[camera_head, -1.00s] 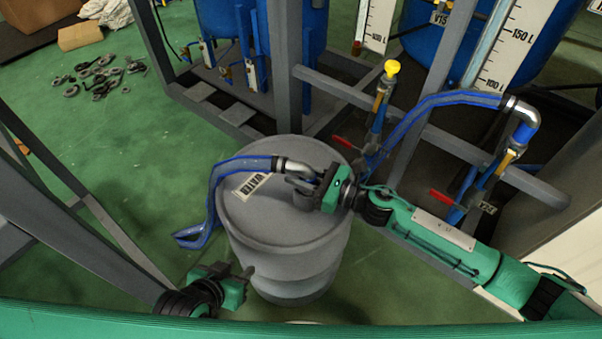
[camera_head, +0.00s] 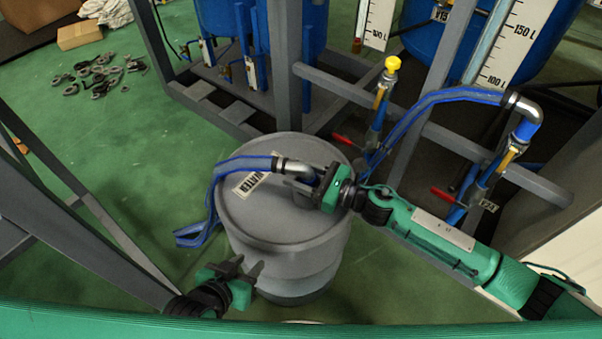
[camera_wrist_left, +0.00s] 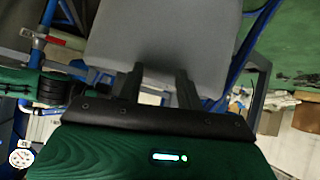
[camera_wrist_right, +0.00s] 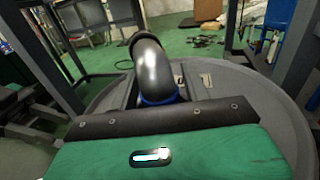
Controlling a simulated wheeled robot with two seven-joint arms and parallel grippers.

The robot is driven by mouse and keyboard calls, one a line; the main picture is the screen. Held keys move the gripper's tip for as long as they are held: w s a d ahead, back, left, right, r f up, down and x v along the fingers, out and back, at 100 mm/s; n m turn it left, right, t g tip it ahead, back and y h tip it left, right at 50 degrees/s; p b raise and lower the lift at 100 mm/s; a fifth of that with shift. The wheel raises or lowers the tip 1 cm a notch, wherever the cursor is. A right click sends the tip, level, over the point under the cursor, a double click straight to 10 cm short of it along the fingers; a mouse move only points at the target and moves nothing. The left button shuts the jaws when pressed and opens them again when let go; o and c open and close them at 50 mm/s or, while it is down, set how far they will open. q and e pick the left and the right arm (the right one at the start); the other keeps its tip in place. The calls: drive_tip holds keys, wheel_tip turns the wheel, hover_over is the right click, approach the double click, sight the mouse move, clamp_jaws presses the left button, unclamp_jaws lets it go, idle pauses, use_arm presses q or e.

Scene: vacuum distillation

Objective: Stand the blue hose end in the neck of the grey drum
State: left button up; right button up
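The grey drum (camera_head: 285,225) stands on the floor in the middle of the head view, with a "WATER" label on top. The blue hose (camera_head: 212,195) lies over the drum's left edge and ends in a metal elbow (camera_head: 294,167) above the lid. My right gripper (camera_head: 309,180) is shut around the hose end just below the elbow; its blue collar (camera_wrist_right: 158,98) shows between the fingers in the right wrist view. The drum's neck is hidden, so I cannot tell whether the end is in it. My left gripper (camera_head: 246,267) is open and empty, low at the drum's near left side.
A valve with a yellow knob (camera_head: 392,66) and a second blue hose (camera_head: 425,105) stand behind my right arm. Grey frame beams (camera_head: 285,70) rise behind the drum.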

drive_tip(key=shift+o, duration=0.7)
drive_tip(key=shift+f, duration=0.15)
drive_tip(key=shift+s+d, duration=0.15)
drive_tip(key=shift+d, duration=0.1)
use_arm(q)
drive_tip(key=shift+w+d+r+t+h+b, duration=0.1)
drive_tip(key=shift+w+d+t+h+b, duration=0.1)
drive_tip(key=shift+d+t+h+b, duration=0.4)
use_arm(e)
drive_tip(key=v, duration=1.1)
drive_tip(key=shift+s+d, duration=0.15)
drive_tip(key=shift+d, duration=0.25)
use_arm(q)
drive_tip(key=shift+s+d+f, duration=0.1)
drive_tip(key=shift+d+f, duration=0.1)
drive_tip(key=shift+d, duration=0.05)
use_arm(e)
drive_tip(key=shift+s+d, duration=0.25)
drive_tip(key=shift+d, duration=0.45)
use_arm(q)
drive_tip(key=shift+r, duration=0.25)
